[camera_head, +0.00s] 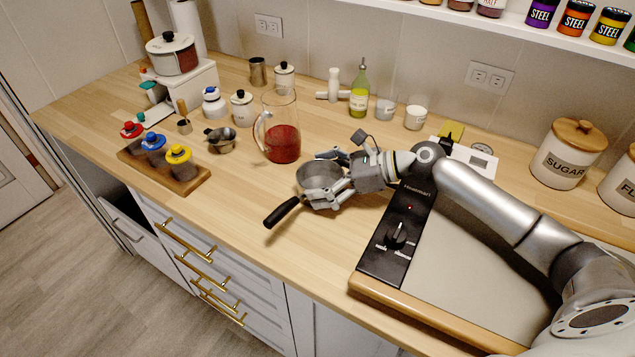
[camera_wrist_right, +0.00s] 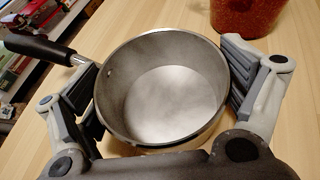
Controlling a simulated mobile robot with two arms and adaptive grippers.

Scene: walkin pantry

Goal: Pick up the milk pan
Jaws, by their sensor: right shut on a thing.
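The milk pan (camera_head: 321,176) is a small grey metal pot with a black handle (camera_head: 283,212) that points to the lower left in the head view. My right gripper (camera_head: 335,176) is shut on the pan, with its fingers on opposite sides of the body. The right wrist view shows the pan (camera_wrist_right: 165,92) upright and empty between the two fingers (camera_wrist_right: 163,90), with its handle at the upper left. Whether the pan's base touches the counter is hard to tell. My left gripper is not in view.
A glass pitcher of red contents (camera_head: 282,140) stands just behind the pan. A small pot (camera_head: 220,140) and a wooden tray of colored-lid jars (camera_head: 180,180) are to the left. A black control panel (camera_head: 400,235) lies under my right arm. Counter in front is clear.

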